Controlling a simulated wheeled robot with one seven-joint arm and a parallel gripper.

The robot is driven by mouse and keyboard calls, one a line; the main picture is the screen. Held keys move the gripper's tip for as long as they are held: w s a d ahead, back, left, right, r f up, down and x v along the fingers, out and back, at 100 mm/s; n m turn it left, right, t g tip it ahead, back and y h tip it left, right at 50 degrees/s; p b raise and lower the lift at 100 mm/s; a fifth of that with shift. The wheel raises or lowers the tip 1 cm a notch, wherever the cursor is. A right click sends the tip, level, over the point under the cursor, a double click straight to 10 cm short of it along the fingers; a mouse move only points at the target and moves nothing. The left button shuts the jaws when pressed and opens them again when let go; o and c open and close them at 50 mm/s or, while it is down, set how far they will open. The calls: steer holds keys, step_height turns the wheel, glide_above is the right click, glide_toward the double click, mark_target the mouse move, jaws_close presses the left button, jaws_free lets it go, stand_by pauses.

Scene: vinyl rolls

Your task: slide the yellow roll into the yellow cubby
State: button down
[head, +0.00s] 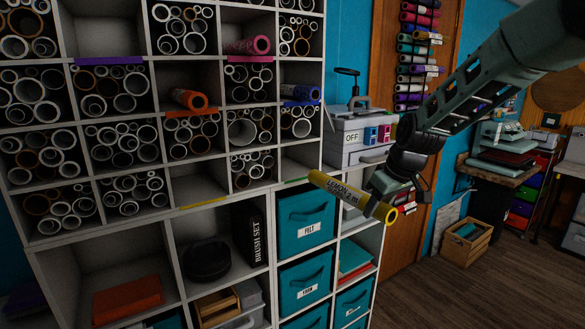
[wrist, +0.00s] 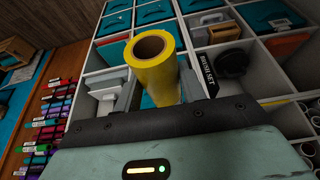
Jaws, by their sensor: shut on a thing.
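The yellow roll (head: 345,194), labelled LEMON, is held in front of the shelf. It lies nearly level in the head view, its near open end at lower right and its other end at left near the green-strip cubby. My gripper (head: 382,190) is shut on it near the open end. In the wrist view the roll (wrist: 162,80) sits between the two fingers (wrist: 157,98), its open end facing the camera. The yellow cubby (head: 197,183) is the empty opening above the yellow strip (head: 204,201), left of the roll and apart from it.
Cubbies around it hold white rolls (head: 133,191). An orange roll (head: 189,99), a pink roll (head: 247,45) and a blue-purple roll (head: 300,92) lie in their cubbies. The green-strip cubby (head: 300,162) is empty. Teal bins (head: 305,213) stand below. A grey machine (head: 350,135) stands right of the shelf.

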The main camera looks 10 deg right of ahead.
steer(key=shift+s, duration=0.1)
stand_by(0.3)
steer(key=shift+r+p, duration=0.95)
steer(key=shift+r, duration=0.55)
